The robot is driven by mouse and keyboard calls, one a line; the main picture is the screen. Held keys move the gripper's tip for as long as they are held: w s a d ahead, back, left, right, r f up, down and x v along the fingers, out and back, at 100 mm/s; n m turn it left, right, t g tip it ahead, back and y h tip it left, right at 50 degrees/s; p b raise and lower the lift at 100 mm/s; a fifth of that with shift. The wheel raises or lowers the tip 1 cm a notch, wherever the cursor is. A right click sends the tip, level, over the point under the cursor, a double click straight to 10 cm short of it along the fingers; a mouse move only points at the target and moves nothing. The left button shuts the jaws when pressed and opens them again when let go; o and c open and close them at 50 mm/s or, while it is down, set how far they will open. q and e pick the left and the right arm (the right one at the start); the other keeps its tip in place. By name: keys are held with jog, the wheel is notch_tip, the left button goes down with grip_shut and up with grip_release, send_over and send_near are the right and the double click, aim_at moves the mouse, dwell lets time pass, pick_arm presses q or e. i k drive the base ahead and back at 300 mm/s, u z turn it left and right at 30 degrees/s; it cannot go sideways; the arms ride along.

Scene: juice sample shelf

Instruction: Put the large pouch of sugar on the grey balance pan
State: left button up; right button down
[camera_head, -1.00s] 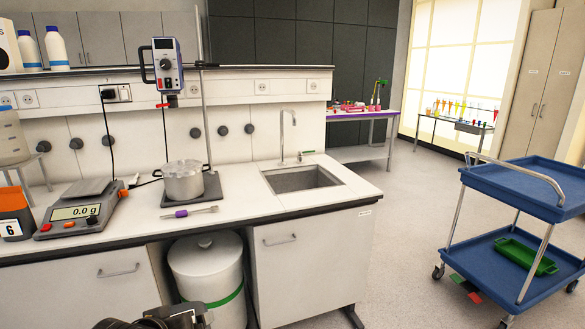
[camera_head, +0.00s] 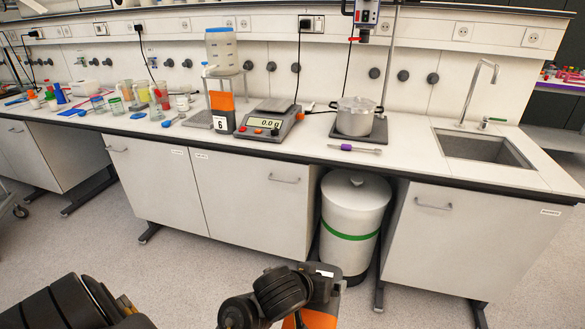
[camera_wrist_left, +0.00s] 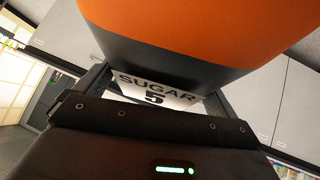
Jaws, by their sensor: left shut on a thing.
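The grey balance pan (camera_head: 274,106) is on the balance (camera_head: 264,127) on the bench, left of the steel pot. The pan is bare and the display reads 0.0 g. My left gripper (camera_wrist_left: 152,93) is shut on the sugar pouch (camera_wrist_left: 190,35), which is orange with a dark lower band and a white label reading SUGAR 5. The pouch fills the top of the left wrist view. In the head view, an orange and dark shape (camera_head: 312,319) at the bottom edge looks like part of it, well short of the bench and partly cut off. My right gripper is not in view.
An orange pouch marked 6 (camera_head: 222,103) stands directly left of the balance, by a stand with a container (camera_head: 221,50). A steel pot (camera_head: 356,118) on a hotplate and a purple-handled tool (camera_head: 353,149) are to the right. Beakers crowd the left bench. Open floor lies before the cabinets.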

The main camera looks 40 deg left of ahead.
aim_at(275, 104)
jog(key=k, duration=0.6)
jog(key=u, duration=0.6)
jog(key=i, duration=0.9)
jog(key=u, duration=0.6)
jog(key=i, duration=0.9)
jog(key=z, duration=0.05)
